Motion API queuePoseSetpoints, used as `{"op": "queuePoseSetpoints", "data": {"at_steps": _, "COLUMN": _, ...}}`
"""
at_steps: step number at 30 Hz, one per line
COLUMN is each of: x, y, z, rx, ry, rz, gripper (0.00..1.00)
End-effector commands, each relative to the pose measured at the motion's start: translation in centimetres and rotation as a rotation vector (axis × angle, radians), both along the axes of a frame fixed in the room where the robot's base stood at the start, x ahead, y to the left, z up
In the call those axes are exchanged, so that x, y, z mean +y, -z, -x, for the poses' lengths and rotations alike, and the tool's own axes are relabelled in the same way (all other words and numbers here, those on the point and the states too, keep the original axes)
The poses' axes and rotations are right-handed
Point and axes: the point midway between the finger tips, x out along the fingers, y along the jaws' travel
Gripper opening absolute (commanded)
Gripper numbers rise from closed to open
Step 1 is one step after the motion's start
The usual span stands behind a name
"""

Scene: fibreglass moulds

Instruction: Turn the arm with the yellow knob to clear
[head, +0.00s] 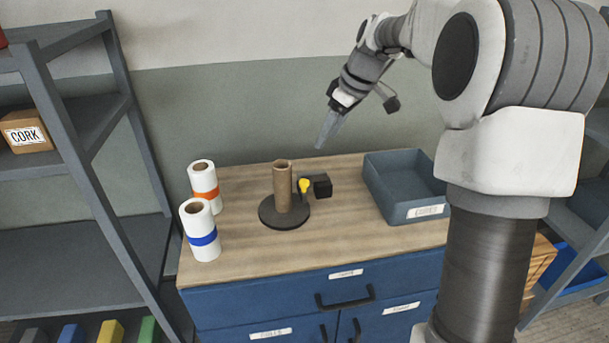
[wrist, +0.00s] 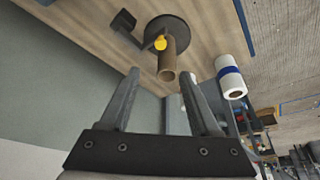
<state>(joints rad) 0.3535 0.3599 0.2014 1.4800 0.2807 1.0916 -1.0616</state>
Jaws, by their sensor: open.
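The yellow knob (head: 304,185) sits on a short dark arm (head: 319,186) beside an upright brown cardboard tube (head: 282,187). The tube stands on a round dark base (head: 270,213) on the wooden bench top. The arm ends in a black block right of the tube in the head view. The wrist view also shows the yellow knob (wrist: 161,43), the tube (wrist: 175,54) and the black block (wrist: 123,21). My gripper (head: 322,146) is above the bench, up and right of the knob, apart from it. In the wrist view its fingers are open with nothing between them.
Two white rolls, one with an orange band (head: 204,186) and one with a blue band (head: 202,234), stand left of the base. A grey tray (head: 376,187) sits at the right of the bench top (head: 330,240). The front of the bench is clear. A shelf (head: 75,130) is at left.

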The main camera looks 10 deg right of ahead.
Motion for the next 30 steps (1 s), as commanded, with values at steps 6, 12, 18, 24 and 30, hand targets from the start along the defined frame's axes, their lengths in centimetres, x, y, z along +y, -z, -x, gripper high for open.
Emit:
{"op": "queuePoseSetpoints", "data": {"at_steps": 6, "x": 1.3, "y": 4.3, "z": -1.1, "rx": 0.006, "ry": -0.002, "rz": -0.002, "gripper": 0.63}}
{"op": "queuePoseSetpoints", "data": {"at_steps": 12, "x": 2.5, "y": 8.4, "z": -2.3, "rx": 0.005, "ry": -0.002, "rz": -0.001, "gripper": 0.63}}
{"op": "queuePoseSetpoints", "data": {"at_steps": 18, "x": 3.6, "y": 12.1, "z": -3.3, "rx": 0.005, "ry": -0.002, "rz": -0.001, "gripper": 0.63}}
{"op": "queuePoseSetpoints", "data": {"at_steps": 24, "x": 4.2, "y": 14.2, "z": -4.1, "rx": 0.003, "ry": -0.001, "rz": 0.0, "gripper": 0.63}}
{"op": "queuePoseSetpoints", "data": {"at_steps": 30, "x": 4.4, "y": 14.9, "z": -4.3, "rx": 0.001, "ry": 0.0, "rz": 0.0, "gripper": 0.63}}
